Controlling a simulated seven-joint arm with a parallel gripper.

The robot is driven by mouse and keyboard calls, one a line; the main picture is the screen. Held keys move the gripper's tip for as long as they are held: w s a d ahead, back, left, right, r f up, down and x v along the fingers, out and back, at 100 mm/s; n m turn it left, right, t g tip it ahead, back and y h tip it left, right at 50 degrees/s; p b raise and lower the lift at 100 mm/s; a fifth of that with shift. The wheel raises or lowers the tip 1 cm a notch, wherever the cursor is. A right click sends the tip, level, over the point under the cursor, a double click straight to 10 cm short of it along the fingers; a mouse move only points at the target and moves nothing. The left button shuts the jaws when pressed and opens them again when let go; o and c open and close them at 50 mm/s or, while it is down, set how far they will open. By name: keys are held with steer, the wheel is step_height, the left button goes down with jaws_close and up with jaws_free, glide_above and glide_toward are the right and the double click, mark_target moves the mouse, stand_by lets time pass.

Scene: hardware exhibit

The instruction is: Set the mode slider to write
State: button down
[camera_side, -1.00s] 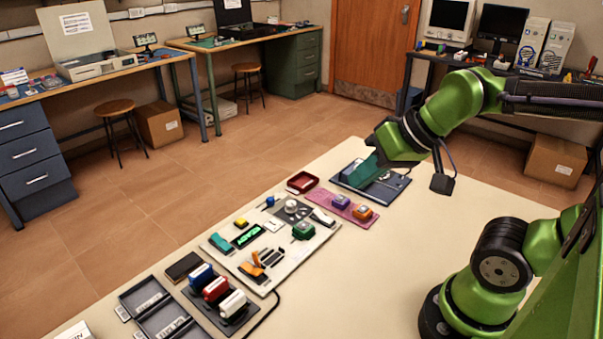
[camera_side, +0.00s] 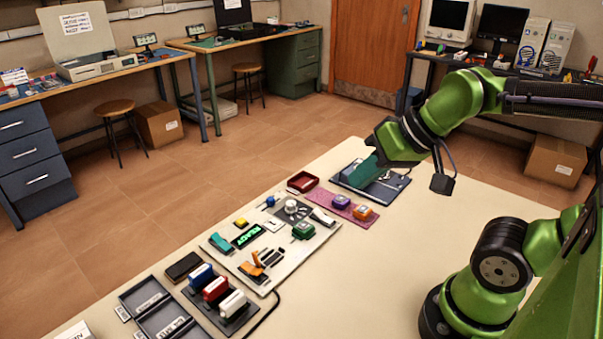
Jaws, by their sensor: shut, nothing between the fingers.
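A pale control panel (camera_side: 291,255) lies on the table, with a lit green display (camera_side: 247,236) reading READY. Orange lever-like parts (camera_side: 252,269) and slotted dark parts (camera_side: 270,257) sit near its front edge. I cannot tell which control is the mode slider, and no write label is legible. The panel also bears a teal part (camera_side: 221,243), a yellow button (camera_side: 241,222), a round dial (camera_side: 291,207) and a green block (camera_side: 303,230).
Blue, red and white handled blocks (camera_side: 215,289) stand in front of the panel, near dark trays (camera_side: 163,315). A pink mat (camera_side: 329,200) with purple and orange blocks lies between panel and dark blue board (camera_side: 397,186). A red tray (camera_side: 302,182) is behind.

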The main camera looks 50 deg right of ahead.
stand_by(0.3)
steer(key=c, duration=1.7)
jaws_free()
steer(key=shift+o, duration=1.3)
steer(key=shift+w+f, duration=0.1)
steer(key=shift+f, duration=0.3)
steer(key=o, duration=0.4)
steer(key=w, duration=0.1)
steer(key=w+g, duration=0.1)
steer(key=shift+w+d+f, duration=0.2)
steer(key=shift+w+f, duration=0.1)
steer(key=shift+f, duration=0.1)
steer(key=shift+o, duration=0.2)
steer(key=m+g+h, duration=0.2)
steer(key=m+g, duration=0.4)
steer(key=m, duration=0.8)
glide_above(271, 202)
steer(key=w+d, duration=0.1)
step_height(271, 202, down, 5)
steer(key=f, duration=1.6)
steer(key=shift+d+f, duration=0.1)
steer(key=shift+d, duration=0.1)
